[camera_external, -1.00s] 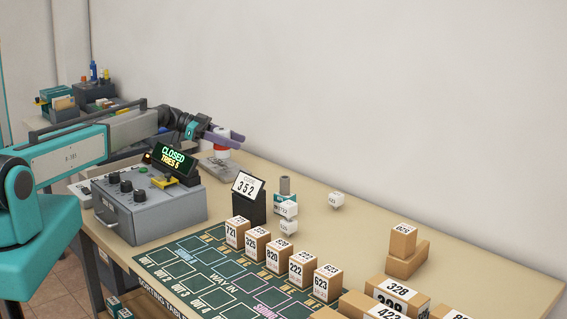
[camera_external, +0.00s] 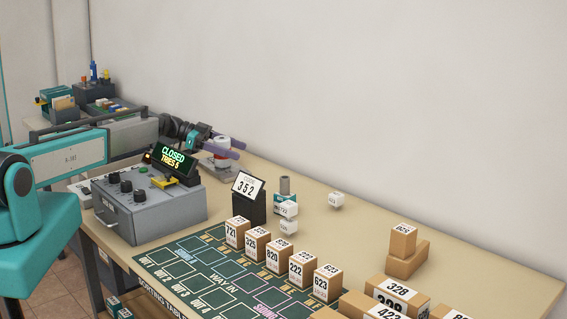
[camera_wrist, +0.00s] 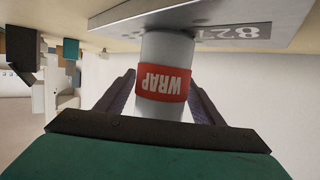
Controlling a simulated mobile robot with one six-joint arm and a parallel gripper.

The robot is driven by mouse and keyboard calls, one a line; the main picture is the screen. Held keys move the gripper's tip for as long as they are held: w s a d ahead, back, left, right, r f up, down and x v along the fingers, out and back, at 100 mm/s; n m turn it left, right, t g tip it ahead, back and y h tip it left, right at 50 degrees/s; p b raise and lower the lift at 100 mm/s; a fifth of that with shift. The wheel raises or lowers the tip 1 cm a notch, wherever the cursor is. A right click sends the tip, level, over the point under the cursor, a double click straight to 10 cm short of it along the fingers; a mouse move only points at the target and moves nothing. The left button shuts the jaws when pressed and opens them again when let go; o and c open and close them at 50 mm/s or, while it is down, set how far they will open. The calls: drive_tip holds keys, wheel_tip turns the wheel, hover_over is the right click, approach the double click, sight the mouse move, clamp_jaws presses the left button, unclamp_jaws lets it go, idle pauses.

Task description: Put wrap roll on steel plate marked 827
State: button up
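The wrap roll (camera_wrist: 162,82) is a pale cylinder with a red band reading WRAP. It stands upright on the steel plate (camera_wrist: 215,18), whose 827 marking is partly visible; the wrist view is upside down. My gripper (camera_wrist: 163,80) is around the roll, one purple finger on each side. The fingers look spread, with little room beside the roll; the outside view shows my gripper (camera_external: 229,147) with its fingers apart.
A grey box (camera_external: 150,205) with knobs and a CLOSED display stands in front of my arm. A black 352 sign (camera_external: 249,200) and small white cubes (camera_external: 288,218) are to the right. Numbered cartons (camera_external: 278,256) line the green mat. The back right tabletop is mostly clear.

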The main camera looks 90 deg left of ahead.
drive_tip(key=shift+r+p, duration=0.2)
drive_tip(key=shift+p, duration=0.1)
drive_tip(key=b+v, duration=0.4)
drive_tip(key=v, duration=0.8)
drive_tip(key=shift+f, duration=0.1)
idle(0.6)
drive_tip(key=p+x, duration=0.3)
drive_tip(key=x, duration=0.7)
drive_tip(key=shift+w, duration=0.3)
drive_tip(key=shift+w+d+f+p, duration=0.1)
drive_tip(key=shift+w+f+p, duration=0.25)
drive_tip(key=shift+w, duration=0.3)
drive_tip(key=shift+s+r, duration=0.1)
